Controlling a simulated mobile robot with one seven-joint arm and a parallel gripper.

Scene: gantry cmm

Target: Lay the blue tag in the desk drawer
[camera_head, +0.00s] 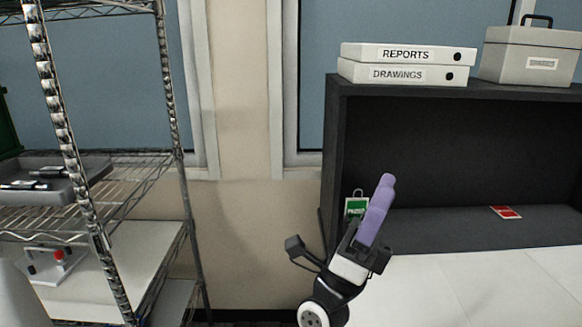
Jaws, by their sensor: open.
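My gripper (378,205) is at the lower middle, pointing up and slightly right in front of the black open-fronted cabinet. Its purple fingers overlap from this side, so the gap between them is hard to see; the jaws are open and nothing shows between them. I see no blue tag and no desk drawer in this view. A green tag (356,206) stands at the cabinet's left inside, partly behind my gripper. A red tag (506,212) lies flat on the cabinet's dark floor at the right.
The black cabinet (333,140) carries REPORTS (360,52) and DRAWINGS (356,71) binders and a grey box (520,60). A pale surface (480,285) lies before it. A wire rack (178,150) at left holds a grey tray (75,185). Wall space between looks open.

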